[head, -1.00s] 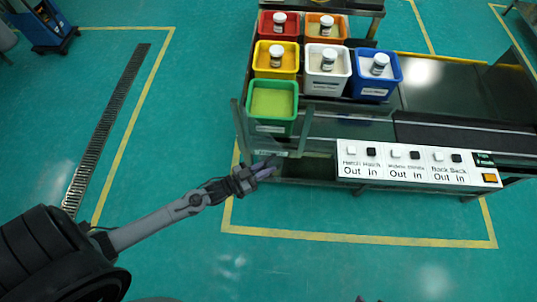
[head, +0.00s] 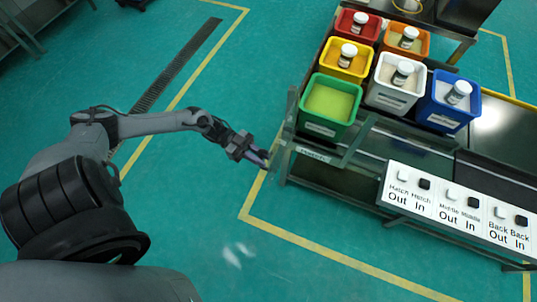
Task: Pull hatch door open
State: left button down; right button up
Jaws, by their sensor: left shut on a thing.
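The hatch door (head: 281,150) appears as a thin, partly see-through panel at the front left corner of the sieve machine, below the green bin. Its exact outline and opening angle are hard to tell. My left gripper (head: 264,158) is at the outer left edge of this panel, shut on it; the fingers partly hide the gripped spot. My left arm reaches in from the left with its elbow bent. My right gripper is not in view.
The green bin (head: 331,106) stands above the hatch area, with yellow (head: 343,71), white (head: 393,95) and blue (head: 446,112) bins beyond. A labelled button panel (head: 455,212) is at the right. The floor left of the machine is clear.

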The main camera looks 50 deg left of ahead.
pick_arm(q)
jog(key=shift+s+a, duration=0.15)
jog(key=shift+a, duration=0.45)
jog(key=c, duration=1.2)
grip_release()
jog(key=shift+b+v, duration=0.7)
jog(key=shift+v, duration=4.8)
jog(key=shift+s, duration=0.1)
